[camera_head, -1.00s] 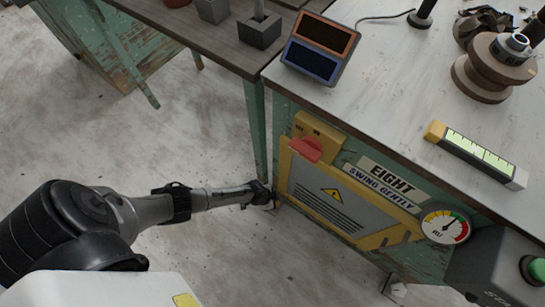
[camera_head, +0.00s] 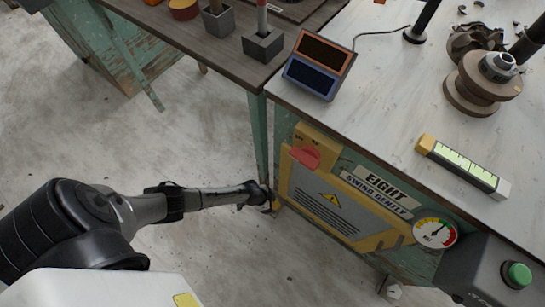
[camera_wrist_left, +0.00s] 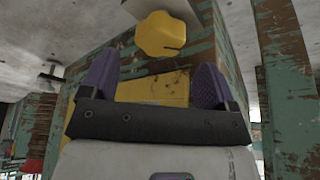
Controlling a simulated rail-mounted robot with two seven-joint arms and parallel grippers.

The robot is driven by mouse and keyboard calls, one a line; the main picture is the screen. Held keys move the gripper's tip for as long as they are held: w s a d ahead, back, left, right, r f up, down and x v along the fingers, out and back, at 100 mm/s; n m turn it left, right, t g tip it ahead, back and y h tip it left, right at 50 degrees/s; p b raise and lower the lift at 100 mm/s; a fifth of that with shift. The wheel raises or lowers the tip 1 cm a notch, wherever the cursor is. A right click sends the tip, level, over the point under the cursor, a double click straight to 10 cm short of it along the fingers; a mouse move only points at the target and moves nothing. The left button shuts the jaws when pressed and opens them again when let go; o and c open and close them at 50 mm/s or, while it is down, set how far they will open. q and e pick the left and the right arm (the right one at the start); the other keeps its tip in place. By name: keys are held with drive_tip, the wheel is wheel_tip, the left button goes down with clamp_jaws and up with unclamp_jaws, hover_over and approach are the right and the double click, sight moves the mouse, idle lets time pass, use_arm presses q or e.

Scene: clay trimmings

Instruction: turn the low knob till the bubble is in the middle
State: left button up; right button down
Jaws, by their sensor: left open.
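The low knob (camera_wrist_left: 160,35) is yellow and lobed with a dark mark. It sits ahead of my left gripper in the left wrist view, on a pale mount. A small yellow bit beside the fingers in the head view may be this knob. My left gripper (camera_wrist_left: 155,85) is open, its two purple fingers apart, with the knob beyond the gap between them. In the head view the gripper (camera_head: 262,195) is low at the cabinet's left corner. The level (camera_head: 463,166), a bar with a yellow end and green windows, lies on the white worktop; its bubble is too small to tell.
The cabinet front carries a red switch (camera_head: 305,158), a yellow panel (camera_head: 330,200) and a gauge (camera_head: 435,233). A green button (camera_head: 516,274) is on a grey box at the lower right. A green table leg (camera_head: 259,135) stands just behind my left gripper. Open floor lies left.

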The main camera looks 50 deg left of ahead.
use_arm(q)
drive_tip(key=p+v, duration=0.5)
drive_tip(key=v, duration=0.4)
drive_tip(key=shift+p, duration=0.3)
